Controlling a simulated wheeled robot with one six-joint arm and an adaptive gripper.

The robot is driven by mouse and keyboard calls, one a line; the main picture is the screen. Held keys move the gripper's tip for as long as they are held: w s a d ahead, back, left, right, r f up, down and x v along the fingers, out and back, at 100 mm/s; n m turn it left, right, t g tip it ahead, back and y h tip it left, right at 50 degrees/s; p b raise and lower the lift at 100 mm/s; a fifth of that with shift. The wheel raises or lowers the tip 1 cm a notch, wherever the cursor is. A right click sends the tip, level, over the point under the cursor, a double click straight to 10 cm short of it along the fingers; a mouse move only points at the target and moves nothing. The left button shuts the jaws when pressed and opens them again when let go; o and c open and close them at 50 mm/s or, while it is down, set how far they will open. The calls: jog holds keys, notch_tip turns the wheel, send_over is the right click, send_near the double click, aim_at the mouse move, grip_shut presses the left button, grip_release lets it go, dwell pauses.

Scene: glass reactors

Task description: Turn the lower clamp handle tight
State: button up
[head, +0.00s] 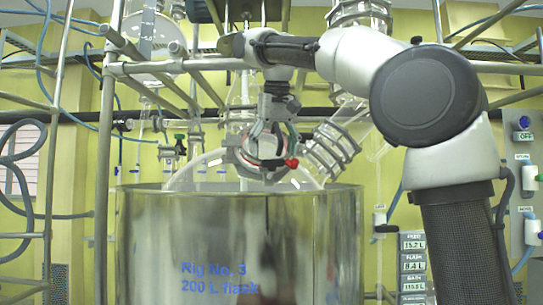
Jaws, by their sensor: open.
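The clamp handle with a red tip (291,163) sticks out to the right of a round metal clamp (246,158) on the neck of the glass flask, just above the steel bath. My gripper (273,146) hangs from my arm, pointing down, with its fingers spread over the clamp area. It is open and holds nothing that I can see. The red tip is close by its right finger; I cannot tell whether they touch. The fingers partly hide the clamp and the glass behind.
A large steel bath (200,240) marked "Rig No. 3" fills the lower middle. Metal frame bars (106,150) and blue hoses (22,190) are on the left.

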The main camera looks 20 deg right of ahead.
jog(key=shift+x, duration=0.9)
jog(key=shift+d, duration=0.1)
jog(key=c, duration=1)
jog(key=m+y, duration=0.2)
jog(key=m, duration=0.1)
jog(key=shift+d, duration=0.2)
jog(key=m+y, duration=0.1)
jog(key=m, duration=0.1)
jog(key=m+t+y, duration=0.1)
jog(key=m, duration=0.1)
jog(key=shift+s+d+f, duration=0.1)
jog(key=shift+d, duration=0.05)
jog(key=shift+m, duration=0.3)
